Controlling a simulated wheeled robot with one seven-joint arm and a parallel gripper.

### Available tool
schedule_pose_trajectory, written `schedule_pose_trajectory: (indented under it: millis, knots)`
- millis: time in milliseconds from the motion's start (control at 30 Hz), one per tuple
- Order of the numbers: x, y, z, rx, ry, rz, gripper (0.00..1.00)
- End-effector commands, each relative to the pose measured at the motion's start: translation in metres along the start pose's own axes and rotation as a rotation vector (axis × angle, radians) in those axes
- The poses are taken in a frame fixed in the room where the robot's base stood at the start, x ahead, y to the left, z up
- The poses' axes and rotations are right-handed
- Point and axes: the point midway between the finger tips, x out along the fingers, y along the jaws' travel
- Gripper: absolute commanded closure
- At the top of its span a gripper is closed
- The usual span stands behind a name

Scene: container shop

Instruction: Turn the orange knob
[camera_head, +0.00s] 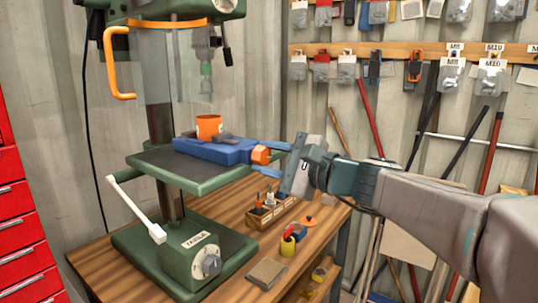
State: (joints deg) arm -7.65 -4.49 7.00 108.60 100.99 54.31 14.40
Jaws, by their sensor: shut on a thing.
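The orange knob (261,155) sits at the right end of a blue vise (205,149) on the green drill press table (181,183). My gripper (268,158) reaches in from the right, with one blue finger above the knob and one below it. The fingers are shut on the knob, and the gripper's palm is a short way to its right. An orange cylindrical piece (208,127) stands upright at the top of the vise.
A white lever (137,209) sticks out at the press's left. A wooden tool box (271,212), yellow tape measure (288,244) and brown block (267,273) lie on the workbench below. A clear guard (155,75) hangs above the vise. Long-handled tools lean at right.

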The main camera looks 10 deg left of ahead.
Motion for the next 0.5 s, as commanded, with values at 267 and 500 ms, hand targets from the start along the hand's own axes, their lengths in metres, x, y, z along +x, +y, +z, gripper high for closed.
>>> schedule_pose_trajectory:
  millis: [267, 500]
  knots:
    - [0.0, 0.0003, 0.0007, 0.264, 0.001, 0.002, 0.88]
    - [-0.0001, 0.001, 0.0008, 0.478, 0.002, 0.002, 0.88]
